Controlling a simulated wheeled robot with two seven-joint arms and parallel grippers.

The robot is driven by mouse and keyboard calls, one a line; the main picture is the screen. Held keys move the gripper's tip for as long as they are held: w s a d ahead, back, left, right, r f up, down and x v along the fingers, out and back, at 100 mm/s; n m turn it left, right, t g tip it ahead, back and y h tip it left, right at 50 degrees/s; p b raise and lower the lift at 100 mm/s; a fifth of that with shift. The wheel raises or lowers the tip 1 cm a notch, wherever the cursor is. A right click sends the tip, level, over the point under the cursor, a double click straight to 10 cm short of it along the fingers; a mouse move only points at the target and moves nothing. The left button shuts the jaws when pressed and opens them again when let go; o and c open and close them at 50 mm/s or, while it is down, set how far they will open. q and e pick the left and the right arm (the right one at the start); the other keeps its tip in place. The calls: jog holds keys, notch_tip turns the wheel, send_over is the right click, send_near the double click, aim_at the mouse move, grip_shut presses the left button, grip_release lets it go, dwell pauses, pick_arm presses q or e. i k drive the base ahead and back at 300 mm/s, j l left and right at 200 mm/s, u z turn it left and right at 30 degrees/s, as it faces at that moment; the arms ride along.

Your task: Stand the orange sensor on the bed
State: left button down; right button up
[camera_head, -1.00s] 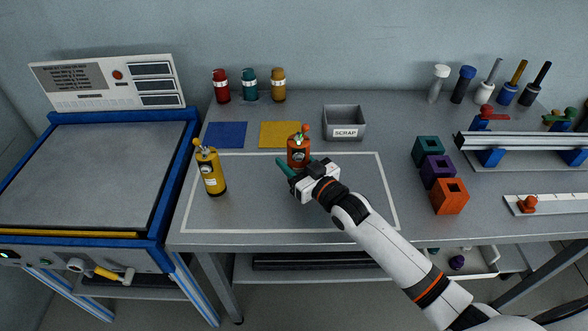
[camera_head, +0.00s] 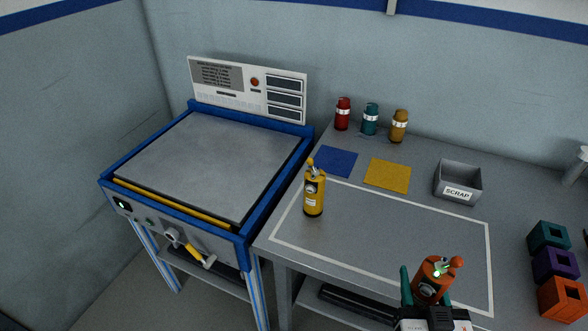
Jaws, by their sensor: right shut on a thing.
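The orange sensor (camera_head: 431,278) is a small upright cylinder with an orange knob on top and a small green light. My right gripper (camera_head: 427,290) is shut on it, with teal fingers on both sides, at the lower right of the view. Whether its base touches the table is hidden by the gripper. The bed (camera_head: 205,160) is a flat grey plate in a blue frame at the left, with nothing on it. My left gripper is not in view.
A yellow sensor (camera_head: 314,194) stands at the table's left edge, beside the bed. Red (camera_head: 343,115), teal (camera_head: 370,120) and amber (camera_head: 399,127) canisters stand behind. A scrap bin (camera_head: 458,181) and coloured blocks (camera_head: 556,263) are on the right. A control panel (camera_head: 247,88) rises behind the bed.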

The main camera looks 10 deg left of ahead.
aim_at(236, 160)
jog(key=i+j, duration=0.15)
jog(key=j, duration=0.25)
jog(key=i+j, duration=0.1)
jog(key=j, duration=0.3)
jog(key=i+j, duration=0.15)
jog(key=j, duration=0.2)
jog(key=i+j, duration=0.1)
jog(key=j, duration=0.3)
jog(key=i+j, duration=0.15)
jog(key=j, duration=0.25)
jog(key=i+j, duration=0.15)
jog(key=j, duration=0.25)
